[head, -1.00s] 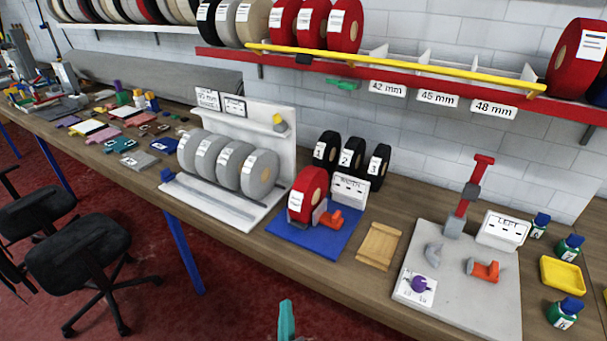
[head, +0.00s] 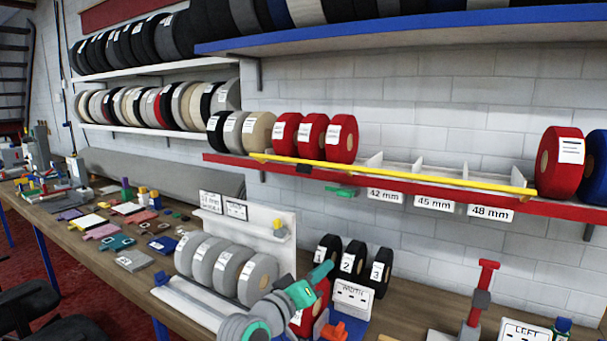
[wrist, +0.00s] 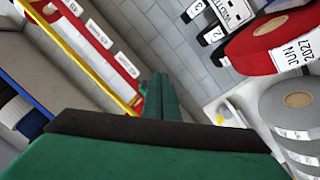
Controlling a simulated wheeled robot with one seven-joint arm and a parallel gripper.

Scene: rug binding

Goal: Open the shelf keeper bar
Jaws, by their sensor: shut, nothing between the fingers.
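The yellow keeper bar (head: 395,173) runs in front of the red shelf (head: 560,207), across the red rolls and the empty slots. A dark block (head: 304,169) sits at the bar near its left part, and a green handle (head: 341,191) sticks out below the shelf edge. The bar also crosses the wrist view (wrist: 75,57) diagonally. My gripper (head: 322,271) is below the shelf, in front of the workbench rolls, apart from the bar and handle. Its green fingers are together and empty in the wrist view (wrist: 160,88).
Grey rolls (head: 228,268) stand on a white rack on the bench beside my arm. A red roll (wrist: 275,38) and the black numbered rolls (head: 353,258) are close by. A blue shelf (head: 400,34) hangs above.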

